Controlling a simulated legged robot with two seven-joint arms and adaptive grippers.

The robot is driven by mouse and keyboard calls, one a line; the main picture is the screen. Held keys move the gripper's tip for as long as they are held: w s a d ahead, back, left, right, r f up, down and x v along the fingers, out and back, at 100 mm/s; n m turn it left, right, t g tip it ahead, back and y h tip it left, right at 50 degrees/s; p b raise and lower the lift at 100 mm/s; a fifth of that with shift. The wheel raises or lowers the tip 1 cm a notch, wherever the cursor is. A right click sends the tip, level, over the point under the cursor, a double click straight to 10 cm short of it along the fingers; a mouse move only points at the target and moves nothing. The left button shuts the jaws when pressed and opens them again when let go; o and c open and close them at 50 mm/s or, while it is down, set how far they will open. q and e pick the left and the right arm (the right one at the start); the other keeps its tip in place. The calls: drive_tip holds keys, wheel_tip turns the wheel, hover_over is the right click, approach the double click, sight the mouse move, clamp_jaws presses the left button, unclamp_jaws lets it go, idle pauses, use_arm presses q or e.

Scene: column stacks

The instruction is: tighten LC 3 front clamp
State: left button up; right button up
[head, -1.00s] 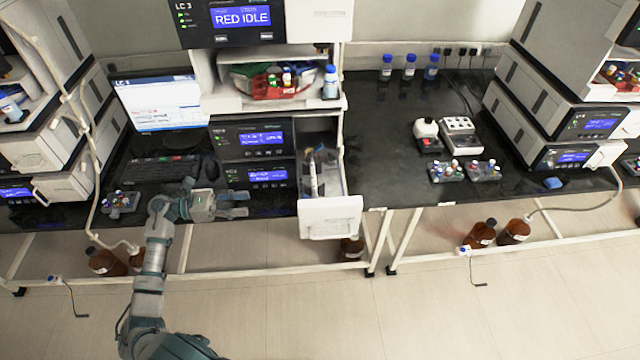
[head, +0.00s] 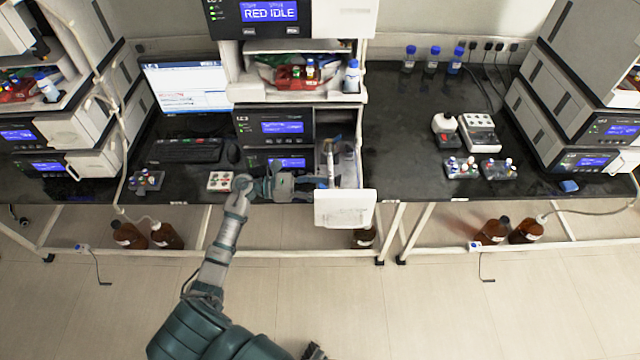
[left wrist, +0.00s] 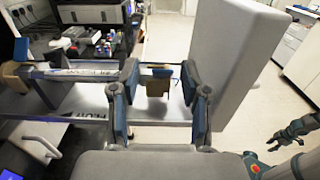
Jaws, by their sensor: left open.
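The LC 3 stack (head: 290,60) stands mid-bench, its display reading RED IDLE. Its lower right drawer (head: 345,209) is pulled out, with upright slender parts (head: 331,165) inside. My left gripper (head: 312,188) is at the drawer's left side. In the left wrist view its open fingers (left wrist: 160,95) stand either side of a small brown block (left wrist: 157,88), apparently a clamp. Contact with the block cannot be told. My right gripper (left wrist: 288,135) hangs low over the floor at the right, its jaw state unclear.
The drawer's tall pale front panel (left wrist: 240,60) stands close to the right of my left fingers.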

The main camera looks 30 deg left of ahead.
use_arm(q)
drive_tip(key=shift+w+d, duration=0.2)
drive_tip(key=shift+d, duration=0.3)
drive_tip(key=shift+a, duration=0.1)
clamp_jaws()
